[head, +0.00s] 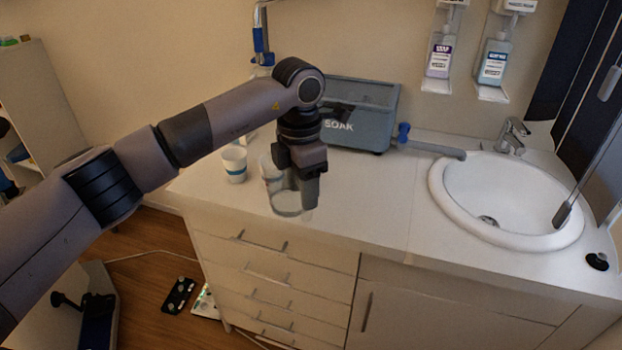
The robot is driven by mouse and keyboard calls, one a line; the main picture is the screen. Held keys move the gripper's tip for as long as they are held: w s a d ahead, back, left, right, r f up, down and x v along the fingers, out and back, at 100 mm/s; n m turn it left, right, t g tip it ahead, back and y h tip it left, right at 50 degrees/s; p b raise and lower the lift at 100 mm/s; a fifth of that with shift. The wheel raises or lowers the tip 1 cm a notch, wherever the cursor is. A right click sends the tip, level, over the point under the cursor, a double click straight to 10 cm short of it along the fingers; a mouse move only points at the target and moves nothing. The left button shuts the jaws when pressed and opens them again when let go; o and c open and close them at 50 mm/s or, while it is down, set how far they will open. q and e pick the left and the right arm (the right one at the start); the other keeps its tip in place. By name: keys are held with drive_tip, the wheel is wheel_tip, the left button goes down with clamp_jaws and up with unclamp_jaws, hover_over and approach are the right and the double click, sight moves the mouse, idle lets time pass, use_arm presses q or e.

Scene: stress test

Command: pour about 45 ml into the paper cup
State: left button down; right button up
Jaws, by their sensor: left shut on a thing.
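My left gripper (308,190) points down and is shut on a clear container (285,204), just right of the cup. The container looks roughly upright and a pale layer shows near its bottom. Part of it is hidden behind the gripper. I cannot tell whether its base touches the counter. The container and the cup look apart. My right gripper is not in view.
A grey box marked SOAK (362,125) stands behind my gripper. A white sink (470,225) with a tap (513,135) is at the right. Dispenser bottles (441,52) hang on the wall. The counter (375,205) between gripper and sink is clear. Drawers are below.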

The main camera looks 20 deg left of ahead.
sight(286, 200)
use_arm(q)
drive_tip(key=m, duration=0.2)
drive_tip(key=s+a+m, duration=0.1)
drive_tip(key=shift+s+a+f+m, duration=0.1)
drive_tip(key=shift+s+f+m, duration=0.1)
drive_tip(key=shift+f+m, duration=0.2)
drive_tip(key=m, duration=0.1)
drive_tip(key=s+a+m, duration=0.1)
drive_tip(key=m, duration=0.1)
drive_tip(key=shift+s+f+m, duration=0.2)
drive_tip(key=shift+f+m, duration=0.1)
drive_tip(key=shift+f, duration=0.05)
drive_tip(key=s+a+f+m, duration=0.1)
drive_tip(key=s+m, duration=0.3)
drive_tip(key=m, duration=0.5)
drive_tip(key=s+a+f+m, duration=0.2)
drive_tip(key=s+a+m, duration=0.2)
drive_tip(key=m, duration=0.6)
drive_tip(key=shift+s, duration=0.8)
